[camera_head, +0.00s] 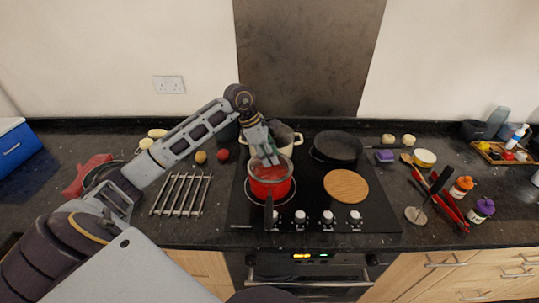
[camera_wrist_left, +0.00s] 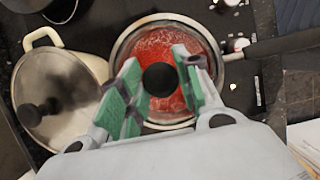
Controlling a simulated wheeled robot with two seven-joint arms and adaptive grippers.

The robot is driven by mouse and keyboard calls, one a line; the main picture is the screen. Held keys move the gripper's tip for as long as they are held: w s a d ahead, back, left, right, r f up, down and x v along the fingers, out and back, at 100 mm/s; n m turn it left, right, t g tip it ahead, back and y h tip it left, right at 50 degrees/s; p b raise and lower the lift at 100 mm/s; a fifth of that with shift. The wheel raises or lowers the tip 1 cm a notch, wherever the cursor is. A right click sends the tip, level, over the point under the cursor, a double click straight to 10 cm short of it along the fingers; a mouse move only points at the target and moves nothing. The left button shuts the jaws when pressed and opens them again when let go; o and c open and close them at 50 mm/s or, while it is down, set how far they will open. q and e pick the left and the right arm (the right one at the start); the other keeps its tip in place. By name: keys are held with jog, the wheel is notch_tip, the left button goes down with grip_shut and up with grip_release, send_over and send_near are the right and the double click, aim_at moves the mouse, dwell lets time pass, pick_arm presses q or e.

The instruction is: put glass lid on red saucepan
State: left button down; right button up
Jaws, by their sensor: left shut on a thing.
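The red saucepan (camera_head: 270,188) stands on the front left of the hob, its dark handle pointing toward the front edge. My left gripper (camera_head: 266,158) is right above it, reaching down. In the left wrist view the gripper (camera_wrist_left: 160,82) has its green-padded fingers on both sides of a black knob, shut on the glass lid (camera_wrist_left: 148,42). The lid is clear with a pale rim and lies over the saucepan's opening, the red showing through. I cannot tell whether the rim rests fully on the pan. My right gripper is out of view.
A cream pot (camera_head: 287,138) with a lid stands close behind the saucepan. A dark frying pan (camera_head: 337,147) and a round wooden board (camera_head: 346,186) are to its right. A metal rack (camera_head: 182,194) lies left of the hob. Bottles and utensils crowd the far right.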

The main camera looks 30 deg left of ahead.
pick_arm(q)
jog(key=shift+f+b, duration=0.55)
jog(key=shift+b, duration=0.4)
dwell(1.8)
dwell(0.3)
jog(key=shift+c, duration=2.2)
grip_release()
jog(key=shift+r, duration=0.15)
jog(key=shift+r+p, duration=1.9)
jog(key=shift+r, duration=1.45)
